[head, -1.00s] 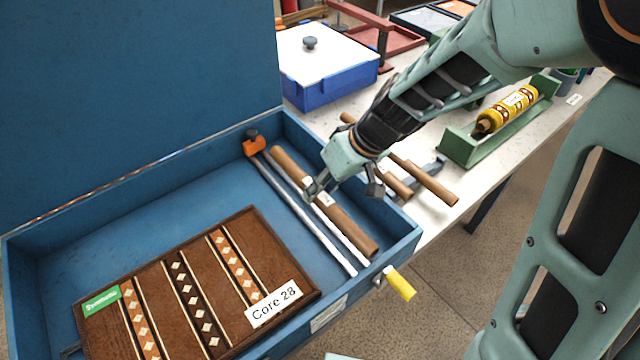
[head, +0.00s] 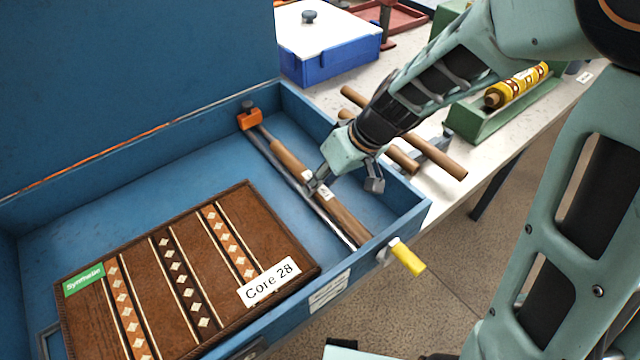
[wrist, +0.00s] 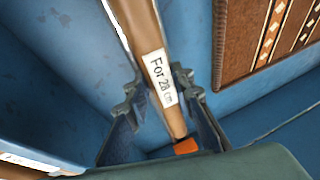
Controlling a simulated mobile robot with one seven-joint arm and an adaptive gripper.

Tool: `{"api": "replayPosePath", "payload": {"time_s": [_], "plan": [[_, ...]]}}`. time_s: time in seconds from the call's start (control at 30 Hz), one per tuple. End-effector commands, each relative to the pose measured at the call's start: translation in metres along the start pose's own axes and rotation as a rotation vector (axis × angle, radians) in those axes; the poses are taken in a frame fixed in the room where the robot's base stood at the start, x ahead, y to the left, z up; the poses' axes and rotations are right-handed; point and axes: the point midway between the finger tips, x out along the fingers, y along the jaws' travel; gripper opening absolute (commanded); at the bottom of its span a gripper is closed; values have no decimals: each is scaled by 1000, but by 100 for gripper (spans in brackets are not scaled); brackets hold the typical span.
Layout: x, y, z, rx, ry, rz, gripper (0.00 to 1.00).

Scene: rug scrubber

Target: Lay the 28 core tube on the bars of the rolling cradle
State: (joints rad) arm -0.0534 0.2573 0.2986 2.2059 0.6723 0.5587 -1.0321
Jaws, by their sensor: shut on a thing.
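The brown 28 core tube (head: 347,222) carries a white label reading "For 28 cm" in the wrist view (wrist: 174,122). My gripper (head: 316,188) is shut around its middle, one finger on each side in the wrist view (wrist: 158,88). The rolling cradle has long silver bars (head: 284,173) inside the blue case, with an orange end block (head: 249,119) at the far end and a yellow handle (head: 408,257) outside the near wall. The tube lies along the bars and covers much of them. I cannot tell whether it touches them.
A patterned rug sample (head: 160,275) with a "Core 28" sign (head: 270,282) lies left of the cradle. The case's right wall (head: 405,212) stands close to my gripper. Other brown tubes (head: 435,157) rest on a grey rack on the white table beyond.

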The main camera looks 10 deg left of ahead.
Motion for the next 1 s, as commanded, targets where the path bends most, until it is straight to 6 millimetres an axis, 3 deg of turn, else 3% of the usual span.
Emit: {"api": "replayPosePath", "payload": {"time_s": [0.33,0.37,0.53,1.0], "plan": [[7,1,8,5,-14,-4,0],[7,1,9,5,-15,-5,25],[8,0,9,4,-17,-8,42],[2,-1,7,2,-13,-7,42]]}}
